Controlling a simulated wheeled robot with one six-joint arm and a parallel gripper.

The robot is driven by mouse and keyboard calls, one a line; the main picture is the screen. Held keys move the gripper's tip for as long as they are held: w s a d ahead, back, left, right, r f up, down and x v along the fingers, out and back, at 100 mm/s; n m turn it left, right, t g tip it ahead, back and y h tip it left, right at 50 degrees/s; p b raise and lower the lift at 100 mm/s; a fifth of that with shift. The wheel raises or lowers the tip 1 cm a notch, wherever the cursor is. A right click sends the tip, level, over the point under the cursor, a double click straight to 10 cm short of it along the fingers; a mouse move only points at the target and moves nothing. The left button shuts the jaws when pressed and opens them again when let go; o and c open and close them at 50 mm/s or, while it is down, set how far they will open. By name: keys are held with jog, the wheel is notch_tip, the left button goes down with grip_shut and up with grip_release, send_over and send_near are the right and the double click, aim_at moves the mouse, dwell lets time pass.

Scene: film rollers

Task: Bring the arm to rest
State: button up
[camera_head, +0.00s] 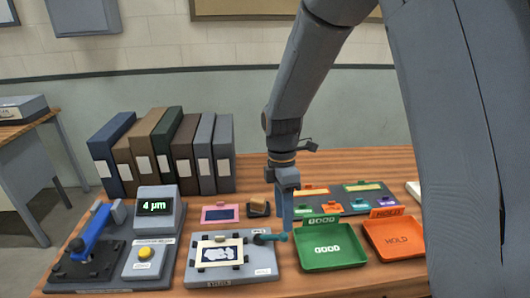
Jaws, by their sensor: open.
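My arm comes down from the top of the head view. My gripper (284,212) points down over the table (240,288), just behind the gap between a grey plate and the green GOOD tray. It is open and I see nothing held in it. Its fingers partly hide the area behind them, and whether the tips touch anything is hard to tell. The tip of a teal-handled roller (270,238) lies close below the fingers, at the right end of the grey plate (232,276).
The green GOOD tray (345,258) and orange HOLD tray (378,251) stand at right. Upright binders (207,160) line the back left. A gauge reading 4 µm (160,225), a blue-handled press (92,235) and a yellow-button box (130,268) stand at left.

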jog(key=s+d+r+m+t, duration=0.3)
jog(key=s+d+m, duration=0.8)
jog(key=m, duration=0.9)
jog(key=shift+s, duration=0.65)
